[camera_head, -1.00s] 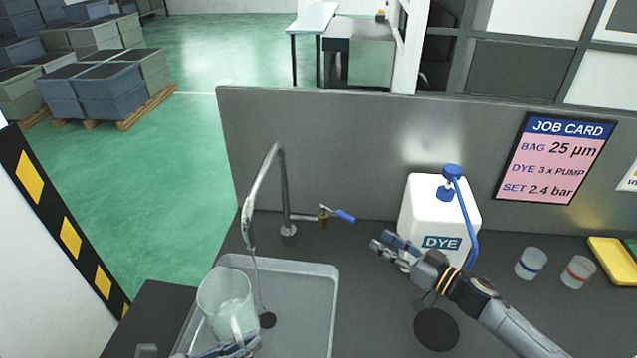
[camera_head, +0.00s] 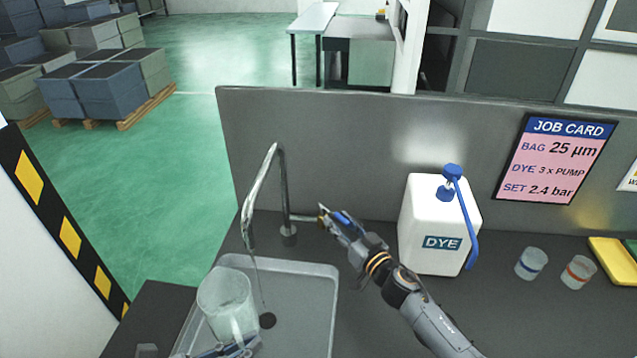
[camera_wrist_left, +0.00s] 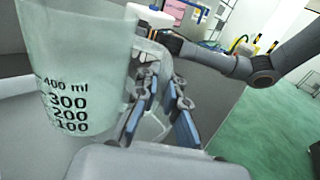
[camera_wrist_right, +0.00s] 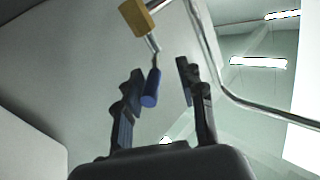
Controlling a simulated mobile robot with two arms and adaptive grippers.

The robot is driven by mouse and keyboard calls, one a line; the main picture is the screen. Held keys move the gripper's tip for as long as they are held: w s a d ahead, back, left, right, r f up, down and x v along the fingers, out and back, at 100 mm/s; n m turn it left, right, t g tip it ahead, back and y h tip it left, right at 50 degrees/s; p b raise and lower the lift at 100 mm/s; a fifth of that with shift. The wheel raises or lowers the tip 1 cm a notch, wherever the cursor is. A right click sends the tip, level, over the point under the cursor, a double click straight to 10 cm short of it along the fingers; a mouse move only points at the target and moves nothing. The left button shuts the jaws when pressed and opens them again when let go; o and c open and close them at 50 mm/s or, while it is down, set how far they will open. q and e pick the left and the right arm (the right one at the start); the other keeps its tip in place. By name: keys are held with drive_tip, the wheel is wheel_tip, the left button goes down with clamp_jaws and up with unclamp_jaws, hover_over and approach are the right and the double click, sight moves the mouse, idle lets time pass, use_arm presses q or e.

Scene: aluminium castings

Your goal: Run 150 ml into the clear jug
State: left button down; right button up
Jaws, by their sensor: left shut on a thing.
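The clear jug (camera_head: 226,298) stands upright in or just above the sink, left of the drain; I cannot tell if it touches the bottom. In the left wrist view the jug (camera_wrist_left: 75,60) shows marks from 100 to 400 ml; no water level is clear. My left gripper (camera_head: 228,350) is shut on the jug's handle. The tap (camera_head: 266,190) has a thin line below its spout, a trickle or a chain, beside the jug. My right gripper (camera_head: 334,214) is at the tap's blue lever (camera_wrist_right: 151,88). In the right wrist view its fingers are open, with the lever between them.
The sink (camera_head: 312,300) has a dark drain (camera_head: 267,320). A white DYE container (camera_head: 430,215) with a blue pump stands right of my right arm. Two small cups (camera_head: 531,263) and a yellow tray (camera_head: 612,262) lie further right. A grey panel (camera_head: 330,140) closes the back.

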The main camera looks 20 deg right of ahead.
drive_tip(key=s+a+m+h, duration=0.4)
drive_tip(key=s+h, duration=0.3)
drive_tip(key=s, duration=0.5)
drive_tip(key=w+a+r+m+g, duration=0.15)
drive_tip(key=w+g, duration=0.25)
drive_tip(key=w, duration=0.5)
drive_tip(key=w+a+r+g, duration=0.1)
drive_tip(key=w+a+g, duration=0.2)
drive_tip(key=w, duration=0.6)
drive_tip(key=s+d+r+n+g, duration=0.1)
drive_tip(key=s+r+n+g, duration=0.1)
drive_tip(key=r+g, duration=0.3)
drive_tip(key=s+d+r+n+g, duration=0.1)
drive_tip(key=s+r+g, duration=0.4)
drive_tip(key=r, duration=0.2)
drive_tip(key=shift+d+n, duration=0.35)
